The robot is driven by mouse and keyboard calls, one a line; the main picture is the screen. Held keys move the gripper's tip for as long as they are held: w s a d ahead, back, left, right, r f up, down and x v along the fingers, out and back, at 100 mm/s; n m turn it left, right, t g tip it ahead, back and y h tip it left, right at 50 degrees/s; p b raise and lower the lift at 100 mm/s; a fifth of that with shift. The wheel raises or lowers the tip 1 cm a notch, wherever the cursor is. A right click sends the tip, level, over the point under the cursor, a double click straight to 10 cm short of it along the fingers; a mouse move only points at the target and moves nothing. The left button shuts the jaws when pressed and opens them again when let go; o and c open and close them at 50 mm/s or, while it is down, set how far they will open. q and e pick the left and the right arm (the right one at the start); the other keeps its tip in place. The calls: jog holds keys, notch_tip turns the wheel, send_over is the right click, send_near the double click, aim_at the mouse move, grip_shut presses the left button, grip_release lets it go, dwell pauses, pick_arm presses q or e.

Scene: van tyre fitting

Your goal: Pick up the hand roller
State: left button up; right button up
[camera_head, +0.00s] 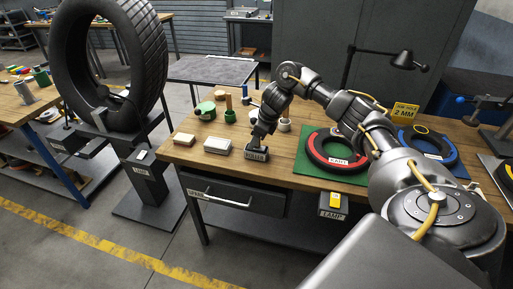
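My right arm reaches in from the right, and its gripper (262,139) points down at the front of the wooden workbench (291,168). Just under the gripper is a small dark item with a pale label (257,154); the gripper hides much of it, and I cannot tell whether the fingers hold it. I cannot make out the hand roller for certain. A tan upright handle (228,101) stands in or behind a small green pot (230,116) behind the gripper, but what it belongs to is too small to tell. My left gripper is not in view.
Pale blocks (218,145) lie left of the gripper, and a green round tin (205,110) stands behind them. A black-and-red ring (335,151) lies on a green mat (310,178) to the right. A large tyre (155,50) stands upright at left.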

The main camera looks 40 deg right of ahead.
jog(key=shift+a, duration=0.1)
jog(key=shift+f, duration=0.1)
grip_shut()
dwell(0.3)
